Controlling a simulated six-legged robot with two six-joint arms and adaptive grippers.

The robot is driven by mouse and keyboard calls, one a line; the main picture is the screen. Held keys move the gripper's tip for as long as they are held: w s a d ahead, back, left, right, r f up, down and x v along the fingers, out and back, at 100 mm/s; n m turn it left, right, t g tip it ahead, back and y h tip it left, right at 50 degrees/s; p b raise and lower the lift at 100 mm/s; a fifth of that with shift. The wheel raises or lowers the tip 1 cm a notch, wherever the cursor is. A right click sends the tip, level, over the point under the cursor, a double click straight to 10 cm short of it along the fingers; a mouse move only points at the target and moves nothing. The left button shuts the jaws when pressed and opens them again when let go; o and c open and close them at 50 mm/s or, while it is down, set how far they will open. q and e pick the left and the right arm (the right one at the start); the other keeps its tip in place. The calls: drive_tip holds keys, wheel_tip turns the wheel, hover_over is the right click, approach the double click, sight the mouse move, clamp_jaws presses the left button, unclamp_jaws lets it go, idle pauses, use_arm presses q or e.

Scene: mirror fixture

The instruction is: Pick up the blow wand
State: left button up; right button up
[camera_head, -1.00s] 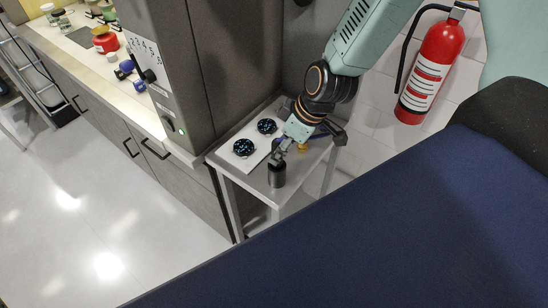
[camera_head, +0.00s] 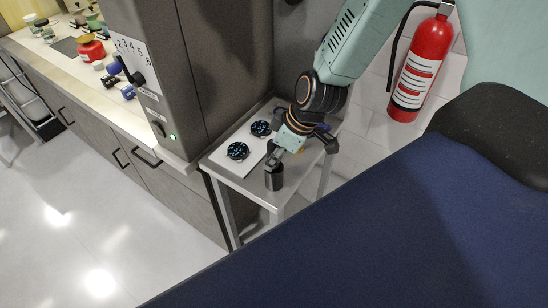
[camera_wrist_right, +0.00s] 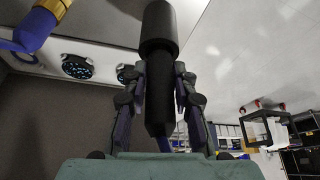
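My right gripper (camera_wrist_right: 160,78) has its fingers on both sides of a narrow black tapered piece (camera_wrist_right: 160,100) in the right wrist view. This piece joins or stands in a wider black cylinder (camera_wrist_right: 159,28). I cannot tell whether it is the blow wand in a holder, or whether the fingers press on it. In the head view the black cylinder (camera_head: 274,178) is upright at the front edge of a small metal table (camera_head: 258,186), just under my right gripper (camera_head: 273,158). My left gripper is not in view.
A blue hose-like part with a brass fitting (camera_wrist_right: 32,27) is close by in the wrist view. Two dark round pieces (camera_head: 238,151) lie on a white plate on the table. A grey cabinet (camera_head: 210,70) stands left, a red fire extinguisher (camera_head: 421,70) right. A dark blue surface (camera_head: 400,230) fills the front.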

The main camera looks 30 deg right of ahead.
drive_tip(key=shift+w+a+f, duration=0.1)
drive_tip(key=shift+w, duration=0.15)
drive_tip(key=shift+c, duration=2.2)
drive_tip(key=shift+s+d, duration=0.2)
drive_tip(key=shift+s, duration=0.05)
clamp_jaws()
